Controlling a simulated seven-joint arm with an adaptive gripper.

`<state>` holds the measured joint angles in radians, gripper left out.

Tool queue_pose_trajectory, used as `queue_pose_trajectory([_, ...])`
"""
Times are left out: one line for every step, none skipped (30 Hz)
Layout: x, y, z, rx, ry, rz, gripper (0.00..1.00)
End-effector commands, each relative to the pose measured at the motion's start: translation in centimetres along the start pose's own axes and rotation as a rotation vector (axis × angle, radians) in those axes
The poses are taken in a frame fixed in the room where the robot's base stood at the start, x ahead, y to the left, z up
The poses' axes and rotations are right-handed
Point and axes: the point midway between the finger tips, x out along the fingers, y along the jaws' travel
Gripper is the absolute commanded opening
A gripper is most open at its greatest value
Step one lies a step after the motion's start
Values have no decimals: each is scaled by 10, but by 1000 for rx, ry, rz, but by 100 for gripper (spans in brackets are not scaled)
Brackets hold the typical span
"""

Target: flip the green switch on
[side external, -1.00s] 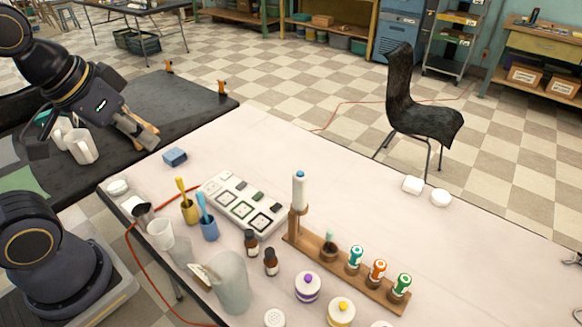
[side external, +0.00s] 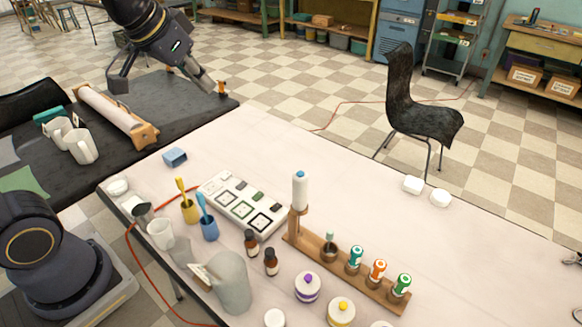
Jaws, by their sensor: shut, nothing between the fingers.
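A white switch panel (side external: 217,199) lies on the pale table, with small dark rocker switches along its far side and framed squares along its near side. A green switch (side external: 257,195) appears to be the middle rocker, beside a green-framed square; its position is too small to tell. My gripper (side external: 212,87) is shut and empty, raised over the far end of the dark table, up and left of the panel and well apart from it.
A blue block (side external: 175,157) sits behind the panel. Yellow (side external: 190,209) and blue (side external: 208,226) cups holding brushes stand at its left front, and brown bottles (side external: 270,262) in front. A wooden rack (side external: 325,261) with a tall white bottle (side external: 299,190) stands to the right.

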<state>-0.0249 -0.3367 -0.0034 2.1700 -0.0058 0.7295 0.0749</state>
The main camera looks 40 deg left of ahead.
Motion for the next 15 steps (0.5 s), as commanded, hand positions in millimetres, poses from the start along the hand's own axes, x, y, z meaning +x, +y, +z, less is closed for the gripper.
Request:
queue_pose_trajectory([19,-3,-12,-1,-25,-1,0])
queue_pose_trajectory([30,-5,-18,0,-38,-1,0])
queue_pose_trajectory([45,-7,-26,-1,-54,-2,0])
queue_pose_trajectory([57,-9,-31,-1,-67,-2,0])
queue_pose_trajectory([70,-11,-35,-1,-82,-2,0])
queue_pose_trajectory([87,-13,-40,-1,-103,-2,0])
queue_pose_trajectory([101,-15,-42,-2,-118,-1,0])
queue_pose_trajectory([115,-17,-44,-3,-134,-1,0])
queue_pose_trajectory([134,-19,-44,-6,-159,0,0])
queue_pose_trajectory([149,-21,-43,-8,-178,1,0])
queue_pose_trajectory([163,-23,-42,-11,-197,2,0])
queue_pose_trajectory([182,-25,-38,-14,-222,3,0])
queue_pose_trajectory([195,-27,-34,-17,-242,4,0])
queue_pose_trajectory([208,-28,-30,-20,-262,6,0])
queue_pose_trajectory([224,-30,-23,-24,-290,8,0])
